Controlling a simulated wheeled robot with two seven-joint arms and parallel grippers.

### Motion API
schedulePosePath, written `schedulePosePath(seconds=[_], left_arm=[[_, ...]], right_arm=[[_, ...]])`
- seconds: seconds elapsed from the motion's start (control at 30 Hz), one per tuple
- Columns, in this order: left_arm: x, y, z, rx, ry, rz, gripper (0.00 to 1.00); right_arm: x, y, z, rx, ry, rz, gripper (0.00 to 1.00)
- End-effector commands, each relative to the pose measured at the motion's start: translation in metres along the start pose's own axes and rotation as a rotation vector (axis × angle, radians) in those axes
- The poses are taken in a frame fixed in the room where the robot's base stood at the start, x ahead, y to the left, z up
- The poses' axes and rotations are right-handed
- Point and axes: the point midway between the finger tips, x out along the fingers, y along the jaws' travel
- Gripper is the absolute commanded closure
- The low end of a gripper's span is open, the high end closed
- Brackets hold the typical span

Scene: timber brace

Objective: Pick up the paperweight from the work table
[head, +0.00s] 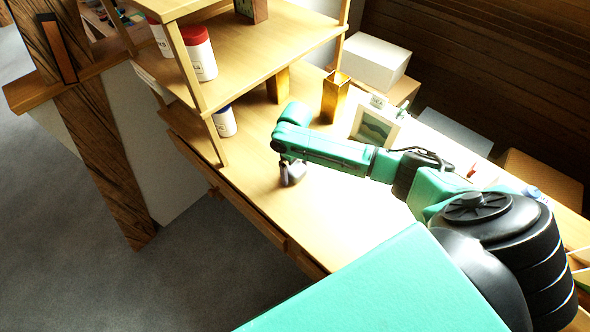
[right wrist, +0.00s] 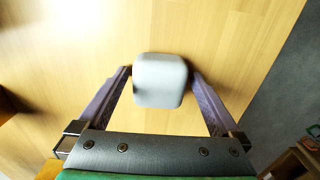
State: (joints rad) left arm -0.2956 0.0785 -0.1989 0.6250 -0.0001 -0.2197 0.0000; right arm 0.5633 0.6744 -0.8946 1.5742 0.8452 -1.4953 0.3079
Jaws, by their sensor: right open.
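The paperweight (right wrist: 159,80) is a pale grey block with rounded edges. In the right wrist view it lies between the two fingers of my right gripper (right wrist: 160,75), which is open, with a finger close on either side. I cannot tell whether the fingers touch it. In the head view my right gripper (head: 291,172) points down at the work table (head: 330,220), and my arm hides most of what is under it. My left gripper does not show.
A wooden shelf (head: 265,45) with red-lidded jars (head: 199,55) stands at the left of the table. A white jar (head: 224,121), a gold vase (head: 335,97) and a framed picture (head: 375,123) stand near my right arm. The table's front is clear.

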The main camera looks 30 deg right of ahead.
Motion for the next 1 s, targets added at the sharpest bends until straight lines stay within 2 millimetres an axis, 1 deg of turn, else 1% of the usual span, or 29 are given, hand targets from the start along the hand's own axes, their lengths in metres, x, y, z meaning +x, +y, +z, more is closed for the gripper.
schedulePosePath(seconds=[0.03, 0.07, 0.1, 0.17, 0.2, 0.3, 0.57, 0.67, 0.73, 0.77, 0.87, 0.97, 1.0], left_arm=[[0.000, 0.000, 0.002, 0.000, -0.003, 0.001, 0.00], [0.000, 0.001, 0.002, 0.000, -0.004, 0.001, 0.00], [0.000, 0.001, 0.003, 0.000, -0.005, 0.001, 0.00], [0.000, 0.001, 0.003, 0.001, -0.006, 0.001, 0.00], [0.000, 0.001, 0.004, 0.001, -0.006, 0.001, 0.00], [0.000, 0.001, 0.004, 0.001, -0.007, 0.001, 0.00], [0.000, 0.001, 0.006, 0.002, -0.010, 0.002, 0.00], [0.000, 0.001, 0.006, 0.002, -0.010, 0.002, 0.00], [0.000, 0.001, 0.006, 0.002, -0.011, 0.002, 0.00], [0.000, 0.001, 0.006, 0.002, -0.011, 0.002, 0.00], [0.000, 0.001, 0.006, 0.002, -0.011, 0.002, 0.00], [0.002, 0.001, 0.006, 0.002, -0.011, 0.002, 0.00], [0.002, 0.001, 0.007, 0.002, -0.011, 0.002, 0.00]], right_arm=[[0.000, 0.000, 0.000, 0.000, 0.000, 0.000, 0.00], [0.000, 0.000, 0.000, 0.001, 0.000, 0.000, 0.11], [0.000, 0.000, 0.000, 0.001, 0.000, 0.000, 0.27], [0.000, 0.000, 0.000, 0.001, 0.000, 0.000, 0.50], [0.000, 0.000, 0.000, 0.001, 0.000, 0.000, 0.65], [-0.001, 0.000, 0.000, 0.001, 0.000, 0.000, 1.00], [-0.003, 0.001, -0.001, 0.001, 0.002, 0.001, 1.00], [-0.009, 0.001, -0.001, 0.001, 0.003, 0.000, 1.00], [-0.018, 0.001, -0.001, 0.002, 0.004, 0.000, 1.00], [-0.023, 0.001, -0.001, 0.001, 0.004, 0.000, 1.00], [-0.050, 0.001, -0.002, 0.000, 0.007, 0.001, 1.00], [-0.087, 0.001, -0.002, 0.000, 0.009, 0.001, 1.00], [-0.103, 0.001, -0.002, 0.000, 0.010, 0.002, 1.00]])
